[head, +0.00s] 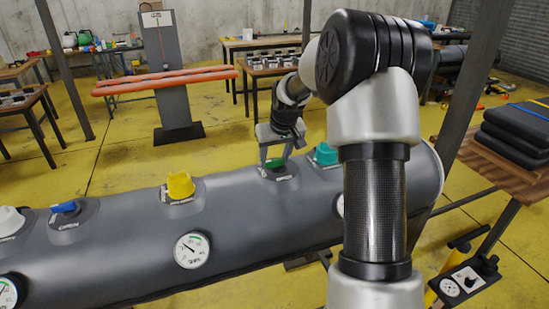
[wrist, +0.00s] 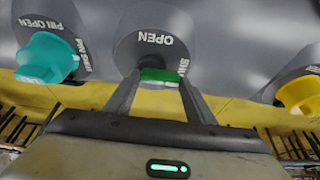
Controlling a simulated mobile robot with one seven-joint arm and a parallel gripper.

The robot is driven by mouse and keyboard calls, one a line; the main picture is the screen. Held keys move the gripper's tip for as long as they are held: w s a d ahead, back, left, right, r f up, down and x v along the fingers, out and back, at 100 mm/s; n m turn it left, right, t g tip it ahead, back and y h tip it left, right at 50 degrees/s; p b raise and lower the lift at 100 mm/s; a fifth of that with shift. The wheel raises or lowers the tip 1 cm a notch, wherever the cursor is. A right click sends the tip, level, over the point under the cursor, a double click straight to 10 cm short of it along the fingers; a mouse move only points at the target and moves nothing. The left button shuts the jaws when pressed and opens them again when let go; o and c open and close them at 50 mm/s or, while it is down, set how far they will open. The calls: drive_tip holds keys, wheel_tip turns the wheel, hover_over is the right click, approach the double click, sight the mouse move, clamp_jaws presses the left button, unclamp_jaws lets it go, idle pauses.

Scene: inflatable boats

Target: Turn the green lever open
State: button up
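The green lever (wrist: 160,76) sits on a round grey valve base on the grey inflatable tube, with the word OPEN (wrist: 155,39) printed beside it. In the head view the green lever (head: 277,163) shows just below my gripper (head: 282,150). In the wrist view my gripper (wrist: 158,92) has its two fingers apart, one on each side of the lever. Whether the fingers touch the lever I cannot tell. The lever's lower part is partly hidden behind the fingers and gripper body.
A teal valve cap (head: 325,154) stands close on the right and a yellow one (head: 180,185) on the left. A blue lever (head: 65,208) and a white cap (head: 11,220) sit farther left. A pressure gauge (head: 192,250) is on the tube's side (head: 130,255).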

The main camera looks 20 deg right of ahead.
drive_tip(key=c, duration=0.5)
drive_tip(key=n, duration=0.1)
drive_tip(key=n+y+p, duration=0.1)
drive_tip(key=n, duration=0.1)
drive_tip(key=shift+s+d+n+p, duration=0.25)
drive_tip(key=shift+n+p, duration=0.05)
drive_tip(key=shift+p, duration=0.05)
drive_tip(key=n, duration=0.1)
drive_tip(key=n+y+p, duration=0.1)
drive_tip(key=n, duration=0.1)
drive_tip(key=n+g+y, duration=0.1)
drive_tip(key=shift+s+d+n+p, duration=0.15)
drive_tip(key=shift+d+n+p, duration=0.1)
drive_tip(key=shift+n+p, duration=0.1)
drive_tip(key=n, duration=0.1)
drive_tip(key=n+g+p, duration=0.1)
drive_tip(key=n, duration=0.1)
drive_tip(key=n+y+p, duration=0.1)
drive_tip(key=n, duration=0.1)
drive_tip(key=shift+d+g, duration=0.35)
drive_tip(key=shift+g, duration=0.05)
drive_tip(key=shift+d+n+g+p, duration=0.15)
drive_tip(key=shift+n+g+p, duration=0.35)
drive_tip(key=shift+n, duration=0.65)
drive_tip(key=shift+d+n+g+p, duration=0.15)
drive_tip(key=shift+n+g+p, duration=0.3)
drive_tip(key=shift+n, duration=0.65)
